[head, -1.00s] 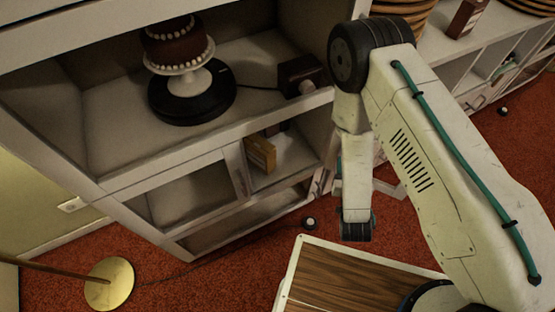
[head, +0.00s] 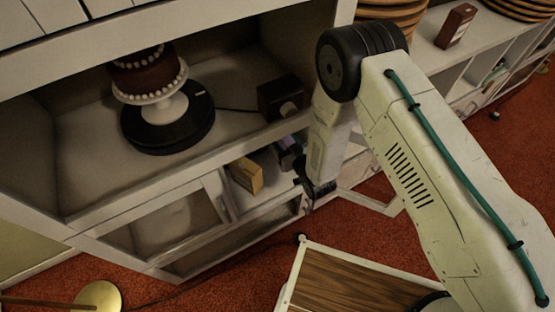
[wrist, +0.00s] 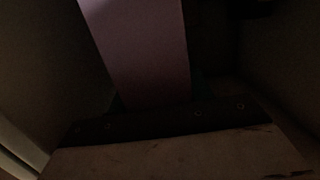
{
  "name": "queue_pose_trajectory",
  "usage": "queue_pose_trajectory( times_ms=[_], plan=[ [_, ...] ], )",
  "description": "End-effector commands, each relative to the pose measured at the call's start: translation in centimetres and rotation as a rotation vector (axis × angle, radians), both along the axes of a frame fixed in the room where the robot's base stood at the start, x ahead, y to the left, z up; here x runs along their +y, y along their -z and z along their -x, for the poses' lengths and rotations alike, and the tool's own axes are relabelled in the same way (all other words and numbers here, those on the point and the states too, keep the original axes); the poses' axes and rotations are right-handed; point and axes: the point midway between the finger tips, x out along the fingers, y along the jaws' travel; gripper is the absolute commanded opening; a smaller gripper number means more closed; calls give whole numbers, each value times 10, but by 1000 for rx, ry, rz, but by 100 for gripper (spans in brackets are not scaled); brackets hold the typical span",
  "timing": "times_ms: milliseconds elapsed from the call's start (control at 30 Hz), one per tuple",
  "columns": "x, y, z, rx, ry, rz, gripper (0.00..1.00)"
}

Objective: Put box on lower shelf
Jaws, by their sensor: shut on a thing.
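A dull pink box (wrist: 145,50) fills the upper middle of the dark wrist view, held by my gripper. In the head view my gripper (head: 290,158) reaches into the open compartment below the cake shelf, partly hidden by my wrist. The lower shelf (head: 262,192) of this compartment holds a yellow box (head: 246,175) standing to the left of my gripper. I cannot tell whether the held box touches the shelf.
A chocolate cake (head: 150,75) stands on a black turntable (head: 168,130) on the shelf above, with a dark red device (head: 281,97) to its right. An open door frame (head: 365,205) stands out at the right. A wood-topped surface (head: 350,280) lies below.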

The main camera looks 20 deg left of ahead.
Motion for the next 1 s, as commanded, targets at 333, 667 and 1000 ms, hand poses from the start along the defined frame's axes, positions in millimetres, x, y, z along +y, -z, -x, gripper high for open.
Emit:
queue_pose_trajectory(
  times_ms=[333,667,1000],
  plan=[
    [15,38,9,-1,-20,-2,0],
    [13,69,7,-2,-17,-3,0],
    [12,71,7,-1,-16,-2,72]
  ],
)
